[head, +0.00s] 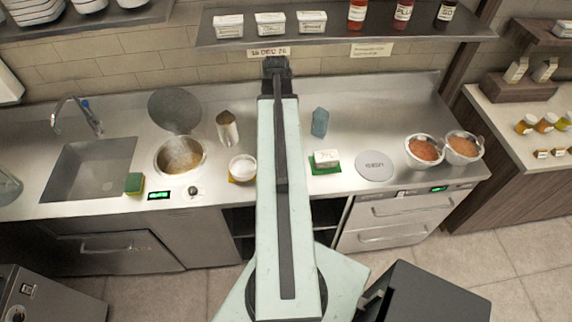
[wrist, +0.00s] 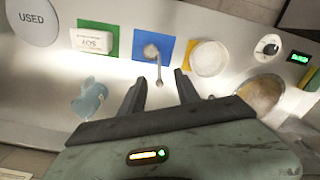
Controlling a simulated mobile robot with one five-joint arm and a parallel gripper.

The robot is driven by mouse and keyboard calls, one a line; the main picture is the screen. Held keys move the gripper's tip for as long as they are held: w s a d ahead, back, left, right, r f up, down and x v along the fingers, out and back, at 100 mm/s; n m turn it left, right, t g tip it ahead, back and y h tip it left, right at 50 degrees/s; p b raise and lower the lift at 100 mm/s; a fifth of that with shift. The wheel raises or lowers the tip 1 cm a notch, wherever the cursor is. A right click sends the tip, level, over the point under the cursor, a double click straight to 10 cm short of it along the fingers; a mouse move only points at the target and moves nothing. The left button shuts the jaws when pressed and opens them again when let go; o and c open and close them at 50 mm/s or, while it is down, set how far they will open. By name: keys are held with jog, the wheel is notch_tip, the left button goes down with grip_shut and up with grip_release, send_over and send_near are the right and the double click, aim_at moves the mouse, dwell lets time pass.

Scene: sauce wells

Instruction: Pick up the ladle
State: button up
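The ladle (wrist: 152,51) shows in the wrist view as a small grey bowl with a thin handle, over a blue square mat (wrist: 137,41). Its handle points down the picture toward the gap between my fingers. In the head view my arm hides the ladle and the blue mat.
A white labelled block (head: 326,159) on a green mat and a white bowl (head: 242,168) on a yellow mat flank the ladle's spot. A blue object (head: 320,122) stands behind the block. A steaming well (head: 181,157) is at left, a round "USED" plate (head: 375,166) at right.

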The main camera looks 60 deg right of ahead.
jog(key=shift+f, duration=0.1)
notch_tip(320, 180, down, 6)
jog(key=b, duration=0.5)
jog(key=shift+w+r, duration=0.1)
jog(key=shift+r, duration=0.4)
grip_shut()
